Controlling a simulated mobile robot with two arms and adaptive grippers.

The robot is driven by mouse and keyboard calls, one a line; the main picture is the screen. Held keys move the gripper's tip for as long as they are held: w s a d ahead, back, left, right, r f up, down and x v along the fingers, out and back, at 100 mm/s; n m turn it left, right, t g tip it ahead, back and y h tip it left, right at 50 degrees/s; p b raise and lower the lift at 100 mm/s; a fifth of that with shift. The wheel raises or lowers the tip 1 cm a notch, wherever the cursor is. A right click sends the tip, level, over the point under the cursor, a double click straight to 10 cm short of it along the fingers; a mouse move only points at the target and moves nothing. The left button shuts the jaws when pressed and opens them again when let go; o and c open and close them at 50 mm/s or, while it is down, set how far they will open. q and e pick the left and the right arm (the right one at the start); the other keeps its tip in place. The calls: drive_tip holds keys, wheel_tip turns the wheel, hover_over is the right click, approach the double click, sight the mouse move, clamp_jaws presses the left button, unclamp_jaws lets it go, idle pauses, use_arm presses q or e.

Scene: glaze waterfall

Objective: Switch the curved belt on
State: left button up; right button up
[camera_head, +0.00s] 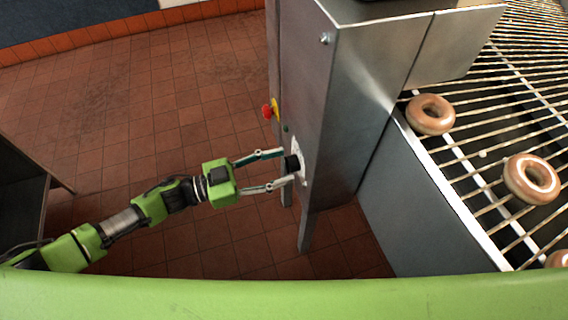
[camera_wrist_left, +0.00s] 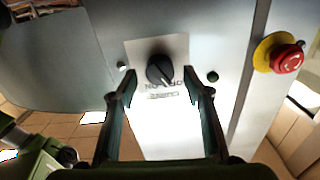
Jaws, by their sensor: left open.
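A black rotary knob (camera_wrist_left: 160,70) sits on a white label plate (camera_wrist_left: 143,50) on the steel cabinet's side. Lettering that looks like "ON" and "OFF" is printed upside down beneath it in the left wrist view. The knob (camera_head: 292,164) also shows in the head view, at the tips of my left gripper (camera_head: 285,167). My left gripper (camera_wrist_left: 160,88) is open, one finger on each side of the knob, with visible gaps in the wrist view. The knob's pointer slants toward lower right there. My right gripper is not in view.
A red emergency button (camera_wrist_left: 287,58) on a yellow base is beside the knob, with a small dark-green button (camera_wrist_left: 212,76) between. The steel cabinet (camera_head: 345,90) adjoins a wire conveyor (camera_head: 480,150) carrying glazed donuts (camera_head: 430,114). Open tiled floor (camera_head: 150,90) lies left of the cabinet.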

use_arm(q)
drive_tip(key=shift+x, duration=0.9)
drive_tip(key=c, duration=1.1)
